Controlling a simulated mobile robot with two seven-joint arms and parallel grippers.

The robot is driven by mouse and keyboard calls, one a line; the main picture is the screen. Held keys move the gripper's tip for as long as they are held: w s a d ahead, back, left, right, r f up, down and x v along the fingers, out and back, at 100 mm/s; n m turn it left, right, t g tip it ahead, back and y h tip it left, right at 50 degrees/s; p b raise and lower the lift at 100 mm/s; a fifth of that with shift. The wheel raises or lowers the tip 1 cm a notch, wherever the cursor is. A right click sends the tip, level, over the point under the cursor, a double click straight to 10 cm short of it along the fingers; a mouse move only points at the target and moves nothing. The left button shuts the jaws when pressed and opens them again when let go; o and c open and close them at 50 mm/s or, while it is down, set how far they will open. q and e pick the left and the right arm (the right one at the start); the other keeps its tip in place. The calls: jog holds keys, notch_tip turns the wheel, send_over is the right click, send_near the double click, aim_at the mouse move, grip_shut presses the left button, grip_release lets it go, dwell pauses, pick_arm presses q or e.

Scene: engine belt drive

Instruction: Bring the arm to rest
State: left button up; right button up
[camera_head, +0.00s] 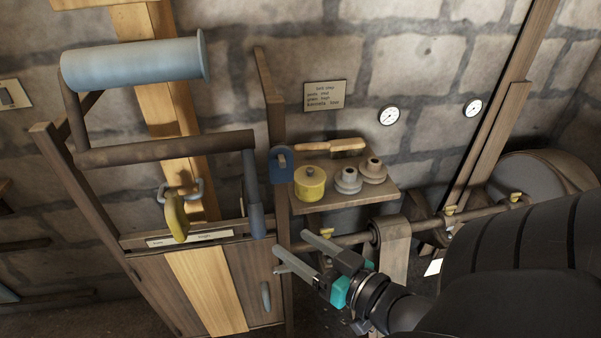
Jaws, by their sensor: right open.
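My right gripper (291,243) is open and empty, its two grey fingers pointing up and left. Its arm comes in from the lower right. The gripper appears in front of the right edge of the wooden cabinet (205,290), below the small shelf (345,199). I see nothing between the fingers, and cannot tell how far they are from the cabinet. My left gripper is not in view.
A crank with a blue-grey roller handle (135,62) stands over the cabinet at left. A yellow tin (309,183) and two grey spools sit on the shelf. A horizontal shaft (425,229) runs behind my right arm towards a large wheel (545,182).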

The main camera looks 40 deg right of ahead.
dwell(0.3)
jog(key=s+f+g+h+b, duration=0.1)
jog(key=s+f+g+b, duration=0.25)
jog(key=f, duration=1.45)
jog(key=s+f+g+b, duration=0.3)
jog(key=f+g, duration=0.1)
jog(key=f, duration=1.4)
pick_arm(q)
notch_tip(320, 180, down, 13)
jog(key=b, duration=0.6)
pick_arm(e)
jog(key=s+a+f+n+g, duration=0.2)
jog(key=s+a+f+g, duration=0.1)
jog(key=s+f, duration=0.6)
jog(key=s+a+f+n+g, duration=0.2)
jog(key=s+f, duration=0.7)
jog(key=f, duration=0.5)
jog(key=shift+s+a+f+n+g, duration=0.15)
jog(key=shift+a+f+n+g, duration=0.2)
jog(key=shift+a+g, duration=0.75)
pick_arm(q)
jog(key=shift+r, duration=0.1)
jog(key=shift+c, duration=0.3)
pick_arm(e)
jog(key=shift+d, duration=0.2)
jog(key=shift+c, duration=0.3)
